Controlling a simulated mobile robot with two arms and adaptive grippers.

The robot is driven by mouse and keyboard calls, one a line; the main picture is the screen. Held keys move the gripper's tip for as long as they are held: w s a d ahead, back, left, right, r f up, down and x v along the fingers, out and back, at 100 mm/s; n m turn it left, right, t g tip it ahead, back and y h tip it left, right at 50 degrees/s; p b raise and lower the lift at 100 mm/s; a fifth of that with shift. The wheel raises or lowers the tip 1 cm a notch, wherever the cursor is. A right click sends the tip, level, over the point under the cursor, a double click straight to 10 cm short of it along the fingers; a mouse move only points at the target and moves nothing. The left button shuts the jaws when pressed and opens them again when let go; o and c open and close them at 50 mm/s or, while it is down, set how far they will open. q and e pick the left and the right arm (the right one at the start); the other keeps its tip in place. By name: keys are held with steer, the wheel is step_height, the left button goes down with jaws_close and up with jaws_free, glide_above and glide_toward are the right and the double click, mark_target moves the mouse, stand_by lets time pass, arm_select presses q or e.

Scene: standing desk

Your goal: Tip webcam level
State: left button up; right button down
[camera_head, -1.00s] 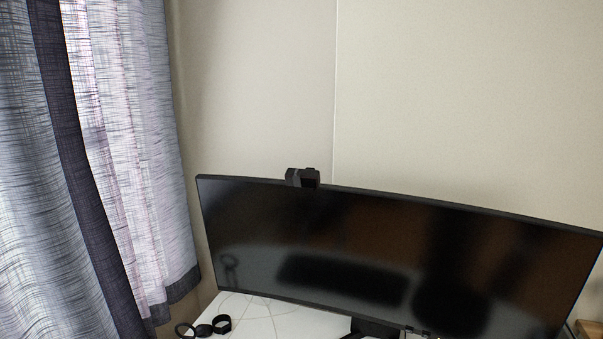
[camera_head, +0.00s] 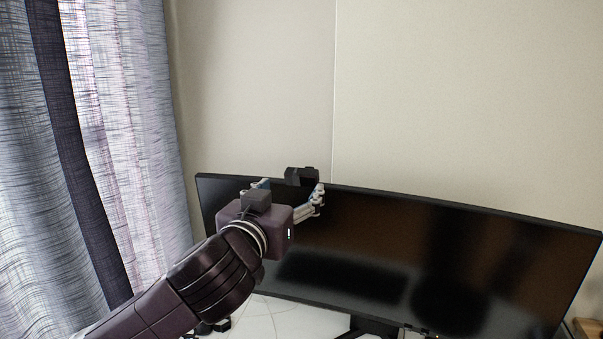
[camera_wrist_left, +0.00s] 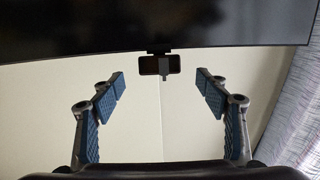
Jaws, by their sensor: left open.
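The small black webcam (camera_head: 302,175) sits on the top edge of the monitor (camera_head: 450,240), left of its middle. In the left wrist view the webcam (camera_wrist_left: 160,65) hangs from the monitor edge, as that view is upside down, and lies between the fingers' lines, beyond their tips. My left gripper (camera_head: 290,190) is open in front of the monitor's top edge, close to the webcam, one finger on each side. It also shows open and empty in the left wrist view (camera_wrist_left: 159,78). I cannot tell exactly how far the webcam tilts. My right gripper is not in view.
The curved monitor screen spans the middle and right. A patterned curtain (camera_head: 130,130) hangs at the left. A white desk (camera_head: 275,318) shows below, with black items partly hidden by my left arm. The wall above the monitor is bare.

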mark_target(300, 174)
arm_select(q)
steer(key=x, duration=0.2)
steer(key=p+x, duration=0.1)
steer(key=x, duration=0.1)
steer(key=r+p+x, duration=0.1)
steer(key=x, duration=0.1)
steer(key=shift+w, duration=0.15)
steer(key=shift+p+x, duration=0.4)
steer(key=shift+x, duration=0.35)
